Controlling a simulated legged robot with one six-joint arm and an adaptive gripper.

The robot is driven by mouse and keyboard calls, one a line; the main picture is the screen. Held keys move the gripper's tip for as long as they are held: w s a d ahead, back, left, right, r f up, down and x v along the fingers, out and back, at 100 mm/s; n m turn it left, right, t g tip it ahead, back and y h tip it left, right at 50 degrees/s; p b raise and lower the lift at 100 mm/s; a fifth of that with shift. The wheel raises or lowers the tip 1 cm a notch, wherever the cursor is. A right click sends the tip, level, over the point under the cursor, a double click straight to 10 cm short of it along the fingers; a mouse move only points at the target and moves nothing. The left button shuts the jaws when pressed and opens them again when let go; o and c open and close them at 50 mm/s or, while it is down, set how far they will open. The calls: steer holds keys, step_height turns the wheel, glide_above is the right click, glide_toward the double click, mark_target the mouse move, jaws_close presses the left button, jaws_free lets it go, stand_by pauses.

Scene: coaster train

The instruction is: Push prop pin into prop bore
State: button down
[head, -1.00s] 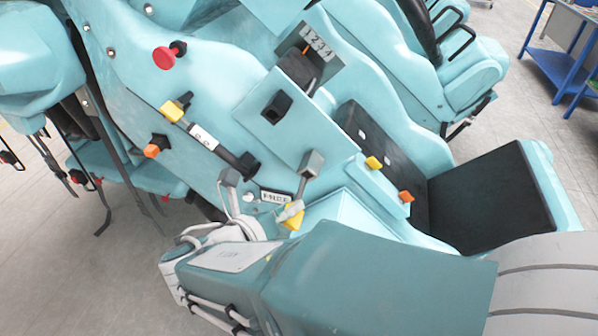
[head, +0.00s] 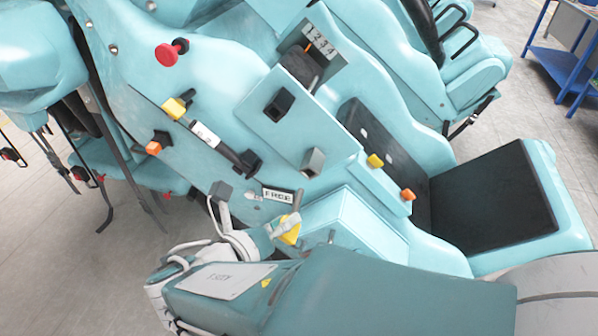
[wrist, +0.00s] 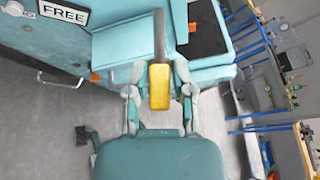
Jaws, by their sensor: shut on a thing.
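The prop pin is a grey shaft with a yellow handle (head: 289,230); the handle also shows in the wrist view (wrist: 160,88). My gripper (head: 281,229) is shut on this handle, one finger on each side in the wrist view (wrist: 160,95). The shaft points up and away from the gripper, its end apart in the picture from a grey block (head: 313,161) on the teal panel. A black square socket (head: 278,106) opens higher on the same panel. I cannot tell which of these is the prop bore; no depth gap can be judged.
A "FREE" sign (head: 279,195) lies just left of the shaft. A teal box (head: 345,225) stands right of the gripper. A black seat pad (head: 492,198) is farther right.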

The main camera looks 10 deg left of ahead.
mark_target(282, 238)
steer(key=shift+s+a, duration=0.15)
steer(key=shift+s, duration=1.65)
